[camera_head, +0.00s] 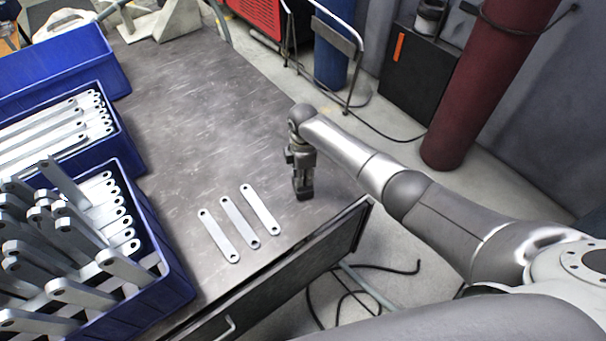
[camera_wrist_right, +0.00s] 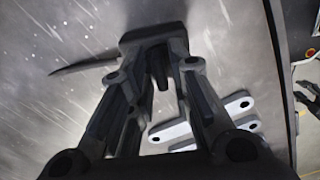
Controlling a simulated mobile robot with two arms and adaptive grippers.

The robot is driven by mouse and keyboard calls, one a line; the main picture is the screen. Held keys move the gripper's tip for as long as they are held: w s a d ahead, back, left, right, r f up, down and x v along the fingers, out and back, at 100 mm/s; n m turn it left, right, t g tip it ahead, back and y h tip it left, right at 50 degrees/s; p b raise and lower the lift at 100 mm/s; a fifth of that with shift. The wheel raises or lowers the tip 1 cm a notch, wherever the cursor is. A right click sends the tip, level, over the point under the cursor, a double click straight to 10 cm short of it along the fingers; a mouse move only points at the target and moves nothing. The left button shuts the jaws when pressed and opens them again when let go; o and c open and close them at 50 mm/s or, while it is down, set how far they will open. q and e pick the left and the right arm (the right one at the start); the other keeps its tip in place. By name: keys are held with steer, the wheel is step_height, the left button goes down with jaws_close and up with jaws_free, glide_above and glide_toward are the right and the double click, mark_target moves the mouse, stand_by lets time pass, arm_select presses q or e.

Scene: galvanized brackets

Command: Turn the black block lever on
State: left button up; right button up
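The black block (camera_head: 304,188) stands on the grey table near its right front edge, small and dark in the head view. In the right wrist view, the block (camera_wrist_right: 152,36) is beyond my fingers, with a short dark piece, seemingly its lever (camera_wrist_right: 159,72), in the gap between them. My right gripper (camera_head: 302,168) points down right over the block; in the right wrist view my right gripper (camera_wrist_right: 156,62) has its two fingers apart, one on each side of that piece. Whether a finger touches it, I cannot tell.
Several flat galvanized brackets (camera_head: 239,223) lie left of the block. Blue crates (camera_head: 176,286) full of brackets stand along the left side. The table (camera_head: 200,115) is clear behind the block. A dark red cylinder (camera_head: 487,85) stands beyond on the floor.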

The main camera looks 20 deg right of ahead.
jaws_close()
steer(key=shift+r+m, duration=0.1)
steer(key=shift+m, duration=0.2)
steer(key=m+p, duration=0.2)
steer(key=shift+m, duration=0.4)
steer(key=m+p, duration=0.1)
steer(key=m, duration=0.3)
steer(key=shift+m+p, duration=0.3)
steer(key=shift+p, duration=0.05)
steer(key=m+p, duration=0.1)
steer(key=m, duration=0.3)
steer(key=shift+m, duration=0.3)
steer(key=m+p, duration=0.1)
steer(key=m, duration=0.4)
steer(key=shift+o, duration=2.1)
jaws_free()
